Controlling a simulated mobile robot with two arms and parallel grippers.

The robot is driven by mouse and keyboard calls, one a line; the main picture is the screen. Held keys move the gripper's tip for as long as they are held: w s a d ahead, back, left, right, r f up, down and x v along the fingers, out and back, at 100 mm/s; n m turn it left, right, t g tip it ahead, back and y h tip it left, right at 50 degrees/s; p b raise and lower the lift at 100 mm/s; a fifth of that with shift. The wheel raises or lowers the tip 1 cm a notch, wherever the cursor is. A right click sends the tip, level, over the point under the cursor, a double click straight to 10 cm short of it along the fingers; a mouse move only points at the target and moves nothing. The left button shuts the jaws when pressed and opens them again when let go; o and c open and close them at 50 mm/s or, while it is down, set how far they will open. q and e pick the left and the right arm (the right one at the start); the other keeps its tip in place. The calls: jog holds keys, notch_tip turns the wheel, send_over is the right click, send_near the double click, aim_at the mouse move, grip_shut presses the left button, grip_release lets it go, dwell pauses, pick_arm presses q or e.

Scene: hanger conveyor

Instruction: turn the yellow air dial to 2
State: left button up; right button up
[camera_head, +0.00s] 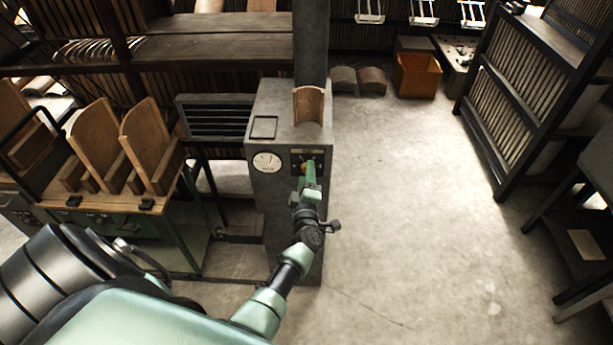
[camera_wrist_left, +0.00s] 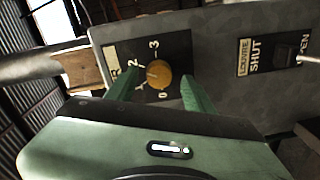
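The yellow air dial (camera_wrist_left: 158,74) sits on a dark plate marked 0, 1, 2 and 3 in the left wrist view. Its pointer is too small to read surely; it seems to face the side of 1 and 2. In the head view the dial (camera_head: 308,166) is on the front of a grey control box (camera_head: 285,210), partly hidden by my left gripper (camera_head: 310,178). In the left wrist view my left gripper (camera_wrist_left: 152,88) is open, its green fingers apart on either side of the dial, with a gap to the right finger. My right gripper is out of view.
A louvre switch (camera_wrist_left: 286,57) marked SHUT and OPEN is beside the dial plate. A white round gauge (camera_head: 267,162) is left of the dial. A workbench with wooden pieces (camera_head: 150,140) stands left. The floor (camera_head: 410,200) right of the box is clear; dark racks (camera_head: 535,80) stand beyond.

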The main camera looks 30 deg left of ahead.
pick_arm(q)
jog(key=p+v, duration=0.2)
jog(key=v, duration=0.6)
jog(key=shift+p, duration=0.3)
jog(key=shift+f, duration=0.15)
